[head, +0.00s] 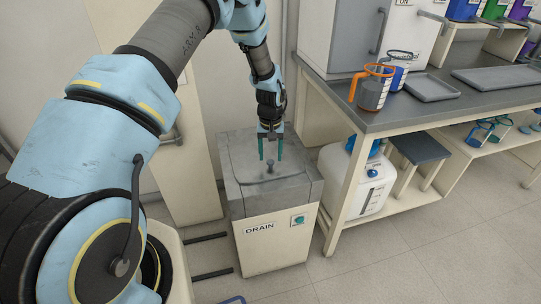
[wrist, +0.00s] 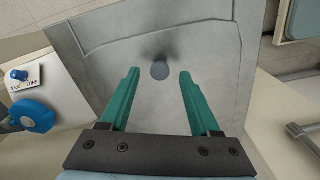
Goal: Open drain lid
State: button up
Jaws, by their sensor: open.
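The drain cabinet (head: 275,238) is a cream box with a grey top and a "DRAIN" label. Its grey lid (head: 247,158) is closed and lies flat in the top. I cannot tell the exact height of the fingertips above the knob.
A bench (head: 430,110) stands to the right, with an orange-handled jug (head: 371,88) near its edge. A white canister (head: 358,180) sits on the low shelf beside the drain cabinet. A teal-knobbed switch (head: 298,220) is on the cabinet's front. The floor in front is clear.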

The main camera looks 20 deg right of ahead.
jog(key=shift+f, duration=0.95)
grip_shut()
dwell(0.8)
